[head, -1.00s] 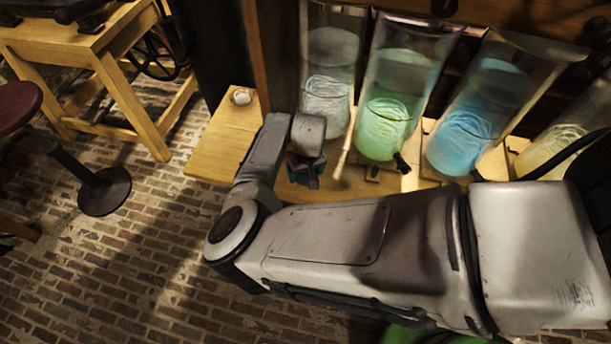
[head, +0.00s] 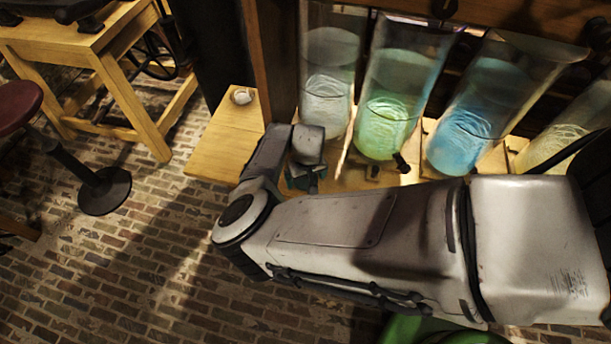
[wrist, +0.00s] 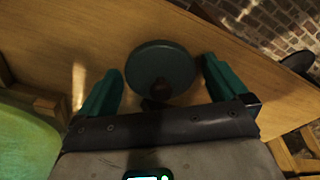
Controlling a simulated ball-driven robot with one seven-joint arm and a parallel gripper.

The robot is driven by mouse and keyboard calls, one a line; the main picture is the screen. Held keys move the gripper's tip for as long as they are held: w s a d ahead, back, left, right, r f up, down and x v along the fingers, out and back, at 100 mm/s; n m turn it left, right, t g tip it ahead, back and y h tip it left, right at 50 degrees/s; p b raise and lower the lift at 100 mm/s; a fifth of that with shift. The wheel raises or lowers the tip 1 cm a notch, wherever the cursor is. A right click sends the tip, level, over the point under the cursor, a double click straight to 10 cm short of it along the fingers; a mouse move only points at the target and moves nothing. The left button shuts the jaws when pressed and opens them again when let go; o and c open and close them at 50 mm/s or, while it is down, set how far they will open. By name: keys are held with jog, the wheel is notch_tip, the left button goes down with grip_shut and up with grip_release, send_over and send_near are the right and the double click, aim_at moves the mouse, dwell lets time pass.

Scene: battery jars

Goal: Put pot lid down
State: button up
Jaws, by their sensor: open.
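The pot lid (wrist: 168,56) is a round dark green disc on the wooden bench top in the wrist view. Something dark, perhaps its knob, shows at its near side. My gripper (wrist: 161,68) has its two green fingers apart, one on each side of the lid, with visible gaps between fingers and lid. In the head view my gripper (head: 306,181) is low over the bench beside the jars, mostly hidden by my wrist and forearm. The lid cannot be made out there.
Tall glass jars with clear, green (head: 384,125), blue (head: 462,140) and yellowish liquid stand along the bench. A small white object (head: 242,96) sits on the bench's left end (head: 215,150). A stool (head: 104,190) stands on the brick floor at left.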

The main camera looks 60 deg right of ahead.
aim_at(308, 182)
notch_tip(308, 182, up, 12)
jog(key=s, duration=0.1)
jog(key=shift+a, duration=0.45)
jog(key=shift+r, duration=0.1)
jog(key=shift+s+d, duration=0.1)
jog(key=shift+s, duration=0.05)
dwell(0.3)
